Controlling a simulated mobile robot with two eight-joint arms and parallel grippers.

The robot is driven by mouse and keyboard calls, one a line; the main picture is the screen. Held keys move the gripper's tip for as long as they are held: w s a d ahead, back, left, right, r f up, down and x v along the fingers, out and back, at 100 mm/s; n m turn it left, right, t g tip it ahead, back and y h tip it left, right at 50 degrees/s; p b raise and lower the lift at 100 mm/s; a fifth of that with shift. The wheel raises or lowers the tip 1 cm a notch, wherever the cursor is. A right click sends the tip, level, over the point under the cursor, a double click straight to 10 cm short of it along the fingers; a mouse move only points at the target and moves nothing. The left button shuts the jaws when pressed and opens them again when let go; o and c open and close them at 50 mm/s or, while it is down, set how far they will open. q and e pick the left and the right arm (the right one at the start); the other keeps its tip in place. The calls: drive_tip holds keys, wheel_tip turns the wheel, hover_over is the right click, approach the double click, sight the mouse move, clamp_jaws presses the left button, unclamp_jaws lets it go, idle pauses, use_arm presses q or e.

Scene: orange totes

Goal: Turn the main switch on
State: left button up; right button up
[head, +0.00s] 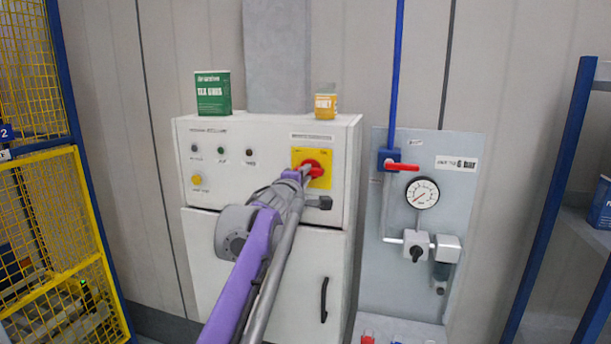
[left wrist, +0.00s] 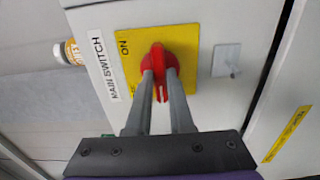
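The main switch is a red rotary knob (head: 318,164) on a yellow plate (head: 299,155) on the upper front of a light grey cabinet. In the left wrist view the red knob (left wrist: 159,58) sits on the yellow plate (left wrist: 190,82), beside the labels "ON" and "MAIN SWITCH". My left gripper (head: 306,172) is at the knob. In its wrist view the two grey fingers (left wrist: 159,76) flank the knob's handle closely, with red filling the gap at their tips. My right gripper is not in view.
A green box (head: 213,92) and a small orange-labelled container (head: 325,104) stand on the cabinet (head: 265,225). Right of it is a panel with a gauge (head: 422,193) and a red valve lever (head: 402,167). Yellow mesh fencing (head: 60,230) is left, a blue-posted shelf (head: 560,170) right.

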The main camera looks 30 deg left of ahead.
use_arm(q)
drive_tip(key=shift+m, duration=0.3)
clamp_jaws()
drive_tip(key=m+p, duration=0.2)
drive_tip(key=m, duration=1.5)
idle(0.5)
drive_tip(key=o, duration=0.8)
unclamp_jaws()
drive_tip(key=shift+c, duration=0.2)
